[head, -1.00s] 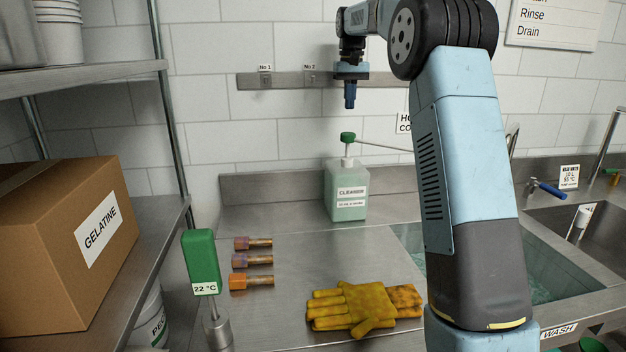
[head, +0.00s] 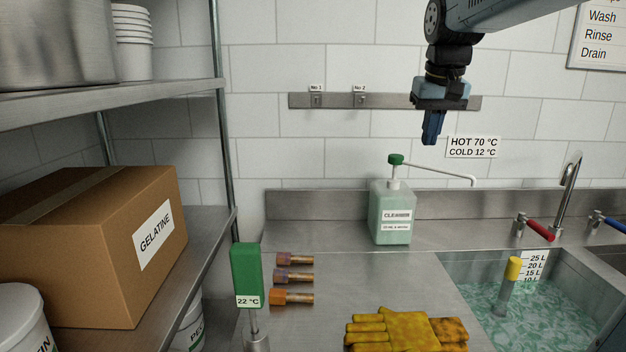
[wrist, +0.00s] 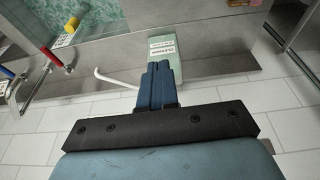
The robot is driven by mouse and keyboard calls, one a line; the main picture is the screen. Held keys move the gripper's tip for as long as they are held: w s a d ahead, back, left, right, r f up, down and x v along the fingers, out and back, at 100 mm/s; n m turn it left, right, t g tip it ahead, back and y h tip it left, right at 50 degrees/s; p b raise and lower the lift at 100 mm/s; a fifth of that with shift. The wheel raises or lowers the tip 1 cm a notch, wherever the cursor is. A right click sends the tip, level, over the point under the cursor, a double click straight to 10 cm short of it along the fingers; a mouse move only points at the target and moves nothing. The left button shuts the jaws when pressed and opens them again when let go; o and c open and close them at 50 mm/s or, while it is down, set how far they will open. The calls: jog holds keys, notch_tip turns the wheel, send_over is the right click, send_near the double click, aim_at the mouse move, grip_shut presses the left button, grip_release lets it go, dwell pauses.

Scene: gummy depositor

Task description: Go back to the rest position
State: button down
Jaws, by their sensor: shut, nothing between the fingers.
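My gripper (head: 432,128) hangs in the upper right of the head view, pointing down, in front of the tiled wall and above the cleanser bottle. Its blue fingers are together with nothing between them. In the wrist view the shut fingers (wrist: 157,85) show in the middle, with the pale green cleanser bottle (wrist: 165,50) beyond them. The gripper is apart from everything around it.
The cleanser bottle (head: 391,215) with a long spout stands at the counter's back. Yellow gloves (head: 405,332), several nozzles (head: 293,277) and a green thermometer (head: 246,275) are on the counter. A water-filled sink (head: 470,262) is right; shelves with a gelatine box (head: 80,240) are left.

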jog(key=s+f+t, duration=0.1)
jog(key=s+f, duration=0.5)
jog(key=s, duration=0.4)
jog(key=s+f+t, duration=0.1)
jog(key=s+f, duration=0.5)
jog(key=s, duration=0.4)
jog(key=shift+f, duration=0.35)
